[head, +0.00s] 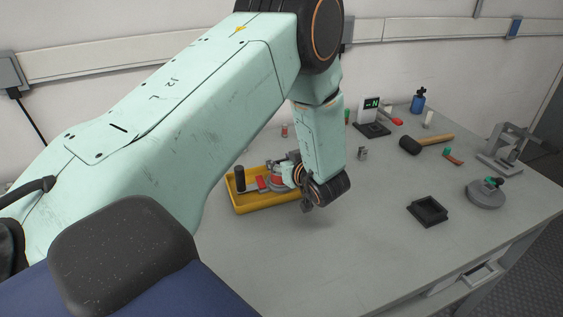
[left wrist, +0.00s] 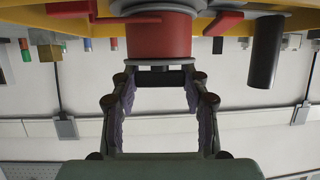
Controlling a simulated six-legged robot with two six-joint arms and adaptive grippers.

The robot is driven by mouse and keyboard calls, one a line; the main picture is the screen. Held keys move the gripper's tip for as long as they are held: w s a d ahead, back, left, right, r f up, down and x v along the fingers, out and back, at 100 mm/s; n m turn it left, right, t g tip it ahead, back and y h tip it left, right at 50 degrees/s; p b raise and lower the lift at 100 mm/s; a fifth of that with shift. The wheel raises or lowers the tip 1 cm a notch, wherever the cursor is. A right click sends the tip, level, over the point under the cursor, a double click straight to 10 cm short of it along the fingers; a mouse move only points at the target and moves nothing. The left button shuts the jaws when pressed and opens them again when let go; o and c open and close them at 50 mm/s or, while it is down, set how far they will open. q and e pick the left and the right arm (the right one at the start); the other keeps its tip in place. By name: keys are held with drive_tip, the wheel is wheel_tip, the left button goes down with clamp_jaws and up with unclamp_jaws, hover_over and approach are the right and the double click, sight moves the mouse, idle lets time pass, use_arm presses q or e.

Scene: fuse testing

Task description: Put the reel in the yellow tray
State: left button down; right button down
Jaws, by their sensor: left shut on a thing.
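The yellow tray (head: 268,203) lies near the left part of the table, and its yellow wall shows along the top of the left wrist view (left wrist: 98,28), which looks upside down. The reel (left wrist: 158,38) is red with grey flanges and a dark end piece. My left gripper (left wrist: 160,77) is shut on that dark end piece. In the head view the reel (head: 277,183) is over the tray, partly hidden by my left wrist. I cannot tell whether it touches the tray floor. My right gripper is not in view.
A black cylinder (head: 240,179) stands in the tray, beside red items. A black square holder (head: 427,210), a round grey piece (head: 486,194), a mallet (head: 425,144) and a small display (head: 372,116) are to the right. The table front is clear.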

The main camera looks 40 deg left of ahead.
use_arm(q)
drive_tip(key=shift+d, duration=0.1)
drive_tip(key=c, duration=1)
unclamp_jaws()
drive_tip(key=shift+d, duration=0.1)
drive_tip(key=o, duration=0.3)
drive_tip(key=shift+f, duration=0.15)
drive_tip(key=shift+d+r, duration=0.1)
drive_tip(key=shift+r, duration=0.3)
drive_tip(key=p+v, duration=0.1)
drive_tip(key=v, duration=1)
drive_tip(key=shift+s+d+r+p, duration=0.1)
drive_tip(key=shift+s+d+p, duration=0.15)
drive_tip(key=shift+p, duration=0.15)
